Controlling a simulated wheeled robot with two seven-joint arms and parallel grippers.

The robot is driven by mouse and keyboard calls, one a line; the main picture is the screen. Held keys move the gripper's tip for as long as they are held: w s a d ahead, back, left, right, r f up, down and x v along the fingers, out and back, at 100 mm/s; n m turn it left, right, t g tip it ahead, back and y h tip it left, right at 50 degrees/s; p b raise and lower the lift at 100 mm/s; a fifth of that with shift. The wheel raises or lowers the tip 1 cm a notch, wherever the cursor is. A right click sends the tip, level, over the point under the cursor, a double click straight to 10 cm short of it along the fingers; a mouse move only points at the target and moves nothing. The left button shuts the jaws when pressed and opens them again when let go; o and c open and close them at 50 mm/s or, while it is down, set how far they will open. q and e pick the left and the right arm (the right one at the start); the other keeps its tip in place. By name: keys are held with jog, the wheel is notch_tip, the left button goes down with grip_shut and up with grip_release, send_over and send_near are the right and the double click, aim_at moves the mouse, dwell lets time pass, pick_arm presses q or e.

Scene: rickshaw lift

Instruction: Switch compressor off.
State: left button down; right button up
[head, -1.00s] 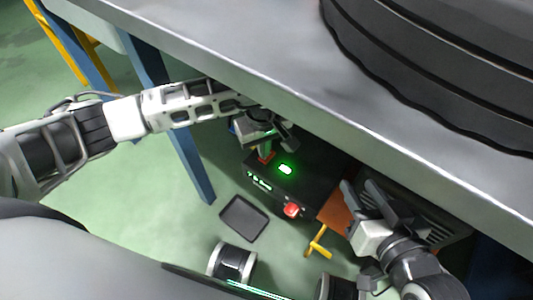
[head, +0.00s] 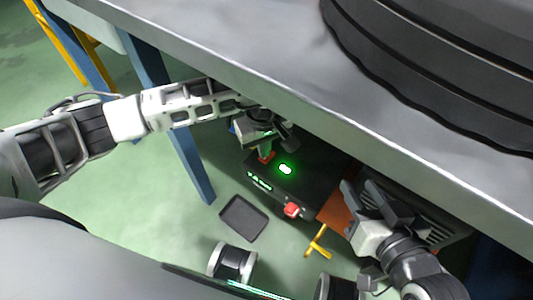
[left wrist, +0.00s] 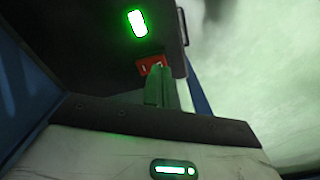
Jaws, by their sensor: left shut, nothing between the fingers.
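The compressor looks to be the black box (head: 300,185) under the table, with a lit green light (head: 285,169) on top, green marks on its front and a red knob (head: 292,210) at its front corner. My left gripper (head: 266,151) is shut and empty, pointing down at a small red part at the box's left end. In the left wrist view, the shut fingers (left wrist: 160,82) reach a red switch plate (left wrist: 150,65) and hide part of it; I cannot tell if they touch. The green light also shows there (left wrist: 137,23). My right gripper (head: 368,205) is open and empty right of the box.
A grey table top (head: 230,55) with a large black ribbed object (head: 440,60) overhangs the box. A blue table leg (head: 190,165) stands left of it. A dark tray (head: 243,218) and a yellow handle (head: 318,243) lie in front. Green floor is open at left.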

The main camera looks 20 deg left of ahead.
pick_arm(q)
jog(key=shift+f+b, duration=1.3)
dwell(0.8)
jog(key=shift+s, duration=0.1)
jog(key=shift+r+p, duration=1.4)
jog(key=shift+r, duration=0.45)
jog(key=shift+r+p, duration=1.15)
jog(key=shift+r, duration=0.55)
